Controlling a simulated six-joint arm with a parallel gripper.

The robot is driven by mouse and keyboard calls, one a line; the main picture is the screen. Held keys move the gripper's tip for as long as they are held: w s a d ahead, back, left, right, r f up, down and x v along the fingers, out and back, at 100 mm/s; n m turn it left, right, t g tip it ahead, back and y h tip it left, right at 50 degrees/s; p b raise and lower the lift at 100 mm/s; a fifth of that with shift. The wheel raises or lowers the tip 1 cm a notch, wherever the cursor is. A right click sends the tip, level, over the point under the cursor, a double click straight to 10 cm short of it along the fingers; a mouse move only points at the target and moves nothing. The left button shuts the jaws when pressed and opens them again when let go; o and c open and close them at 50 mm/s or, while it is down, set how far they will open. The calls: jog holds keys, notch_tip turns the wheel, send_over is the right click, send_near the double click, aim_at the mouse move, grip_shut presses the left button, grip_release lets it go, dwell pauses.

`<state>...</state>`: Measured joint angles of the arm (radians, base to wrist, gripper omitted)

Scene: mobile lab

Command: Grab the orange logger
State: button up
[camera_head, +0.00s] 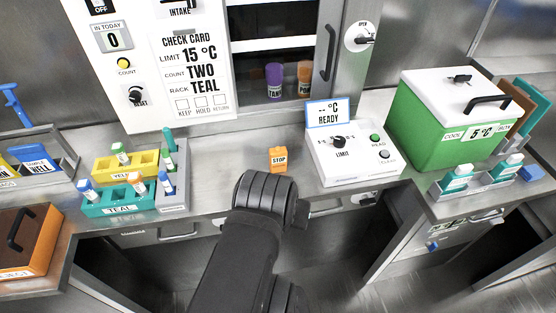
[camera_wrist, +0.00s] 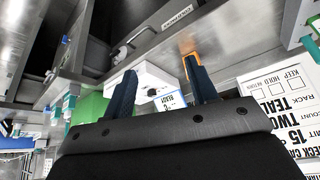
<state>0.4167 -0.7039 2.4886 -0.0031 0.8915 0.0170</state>
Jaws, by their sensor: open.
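The orange logger (camera_head: 278,160) is a small orange block with a white label reading STOP. It stands on the steel counter, left of the white reader box, in the head view. In the wrist view, orange edges of what looks like the logger (camera_wrist: 187,54) show around the tip of the right finger, which hides most of it. My gripper (camera_wrist: 161,80) is open, its two dark fingers apart with nothing held between them. I cannot tell how far the fingertips are from the logger. In the head view my arm rises in front of the counter and its fingers are not visible.
The white reader box (camera_head: 353,153) stands right of the logger, with a green cooler (camera_head: 440,128) beyond. Yellow (camera_head: 127,166) and teal (camera_head: 118,200) racks with vials are at left. Purple (camera_head: 274,80) and orange (camera_head: 304,80) containers stand in the cabinet behind. Counter around the logger is clear.

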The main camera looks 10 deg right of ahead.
jog(key=w+d+r+m+g+y, duration=0.1)
jog(key=w+r+m+g+y, duration=0.2)
jog(key=w+r+m+g, duration=0.15)
jog(key=m+h, duration=0.4)
jog(key=m, duration=0.5)
send_over(277, 148)
jog(key=a, duration=0.4)
notch_tip(277, 148, down, 3)
jog(key=shift+n+g, duration=0.25)
jog(key=x, duration=1.7)
jog(key=c, duration=1.1)
